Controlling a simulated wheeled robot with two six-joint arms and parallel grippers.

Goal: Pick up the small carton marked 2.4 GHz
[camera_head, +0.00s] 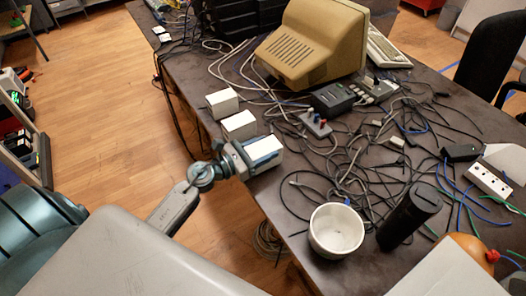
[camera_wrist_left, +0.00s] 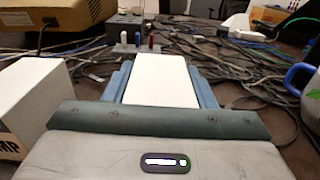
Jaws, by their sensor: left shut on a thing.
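Three small white cartons stand in a row along the left edge of the dark table. My left gripper (camera_head: 243,158) is shut on the nearest carton (camera_head: 264,150), at the table's edge. The same carton shows between the blue-grey fingers in the left wrist view (camera_wrist_left: 160,80). The middle carton (camera_head: 239,125) and the far carton (camera_head: 222,103) stand just beyond it. One of these shows at the left of the left wrist view (camera_wrist_left: 28,105), with part of a dark label. I cannot read a 2.4 GHz mark on any carton. My right gripper does not show.
A beige monitor (camera_head: 312,45) stands at the back. A small box with red and blue plugs (camera_head: 316,124) is beyond the held carton. Tangled cables, a white bowl (camera_head: 336,230) and a black cylinder (camera_head: 409,215) crowd the right. Open floor lies left of the table.

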